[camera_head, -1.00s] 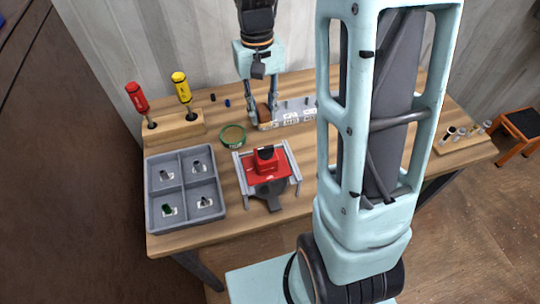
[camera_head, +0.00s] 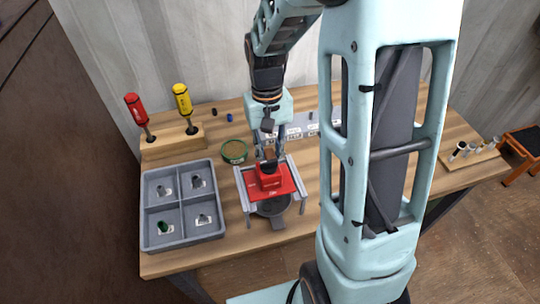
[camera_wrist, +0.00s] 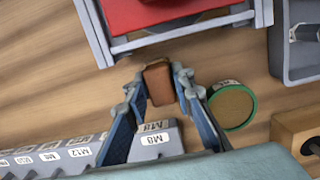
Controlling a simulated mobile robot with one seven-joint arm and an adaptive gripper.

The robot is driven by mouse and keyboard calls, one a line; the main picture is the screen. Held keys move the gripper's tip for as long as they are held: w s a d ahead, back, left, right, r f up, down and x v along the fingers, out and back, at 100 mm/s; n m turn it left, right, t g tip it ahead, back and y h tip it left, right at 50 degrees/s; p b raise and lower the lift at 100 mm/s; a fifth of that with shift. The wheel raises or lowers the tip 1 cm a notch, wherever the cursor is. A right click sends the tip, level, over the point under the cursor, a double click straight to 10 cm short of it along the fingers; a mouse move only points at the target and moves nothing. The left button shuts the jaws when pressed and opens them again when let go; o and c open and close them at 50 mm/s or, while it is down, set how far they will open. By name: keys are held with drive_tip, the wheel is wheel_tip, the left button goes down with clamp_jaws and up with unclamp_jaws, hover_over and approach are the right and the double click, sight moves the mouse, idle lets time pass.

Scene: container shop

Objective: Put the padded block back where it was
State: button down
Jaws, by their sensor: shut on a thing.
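The padded block (camera_wrist: 158,83) is a small brown block, seen in the wrist view between my fingertips. My gripper (camera_wrist: 161,80) is shut on it, one finger on each side. Bare wood shows around the block, and its height above the table is hard to tell. In the head view my gripper (camera_head: 269,155) is just behind the red fixture (camera_head: 271,183), and the block is largely hidden there. In the wrist view the grey rail of the red fixture (camera_wrist: 180,30) lies just beyond the block, with a visible gap.
A green-rimmed round tin (camera_head: 233,151) stands left of my gripper. A grey compartment tray (camera_head: 182,240) is at the left front. A screwdriver stand (camera_head: 170,147) is behind it. A labelled grey rack (camera_wrist: 60,156) lies behind the gripper. A small wooden rack (camera_head: 478,158) is far right.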

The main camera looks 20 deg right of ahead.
sight(269, 150)
drive_tip(key=shift+f, duration=0.25)
drive_tip(key=c, duration=1.7)
unclamp_jaws()
drive_tip(key=shift+o, duration=0.2)
wheel_tip(269, 150, up, 12)
drive_tip(key=w, duration=0.1)
drive_tip(key=shift+w+r+p, duration=0.15)
drive_tip(key=shift+w+p, duration=0.1)
drive_tip(key=shift+p, duration=0.1)
